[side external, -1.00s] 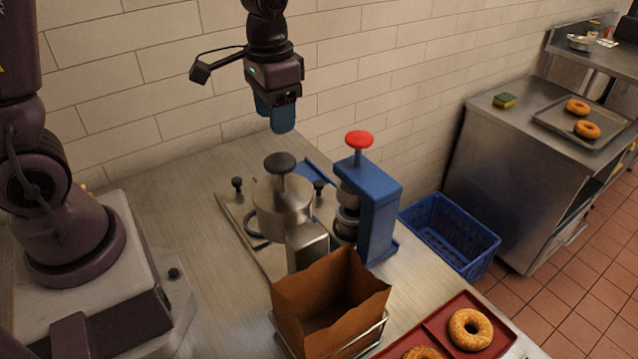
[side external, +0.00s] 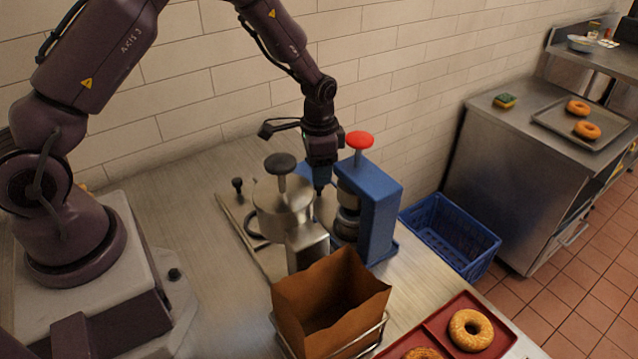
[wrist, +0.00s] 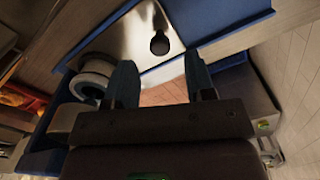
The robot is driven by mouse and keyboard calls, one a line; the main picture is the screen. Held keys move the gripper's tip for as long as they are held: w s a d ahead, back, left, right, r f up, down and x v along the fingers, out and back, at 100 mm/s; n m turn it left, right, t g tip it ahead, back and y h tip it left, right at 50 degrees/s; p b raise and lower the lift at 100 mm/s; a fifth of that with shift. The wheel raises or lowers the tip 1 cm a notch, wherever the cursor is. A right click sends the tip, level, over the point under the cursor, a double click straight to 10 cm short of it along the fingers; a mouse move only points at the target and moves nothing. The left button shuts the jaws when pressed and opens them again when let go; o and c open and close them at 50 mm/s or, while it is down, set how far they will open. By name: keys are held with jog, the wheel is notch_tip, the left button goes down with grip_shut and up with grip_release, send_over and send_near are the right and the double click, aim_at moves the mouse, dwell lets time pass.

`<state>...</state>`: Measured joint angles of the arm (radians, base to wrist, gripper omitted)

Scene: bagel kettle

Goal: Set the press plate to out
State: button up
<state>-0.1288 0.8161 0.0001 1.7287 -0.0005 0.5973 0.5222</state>
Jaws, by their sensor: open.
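The blue press (side external: 380,212) with a red-topped handle (side external: 359,141) stands on the steel counter. In the wrist view a bare metal plate (wrist: 135,38) lies in the blue press base (wrist: 235,38), with a black knob (wrist: 159,45) on it; I take this as the press plate. My gripper (side external: 320,188) points down just left of the press, behind the kettle-like steel pot. In the wrist view my gripper (wrist: 160,66) is open, and the knob shows beyond the gap between its fingertips. I cannot tell whether they touch it. The side view mostly hides the plate.
A steel pot (side external: 283,208) with a black knob stands close to my gripper. A brown paper bag (side external: 325,300) stands in front. A red tray (side external: 440,335) holds bagels. A blue crate (side external: 450,240) sits beyond the counter's right edge.

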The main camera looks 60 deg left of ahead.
notch_tip(320, 180, down, 5)
dwell(0.3)
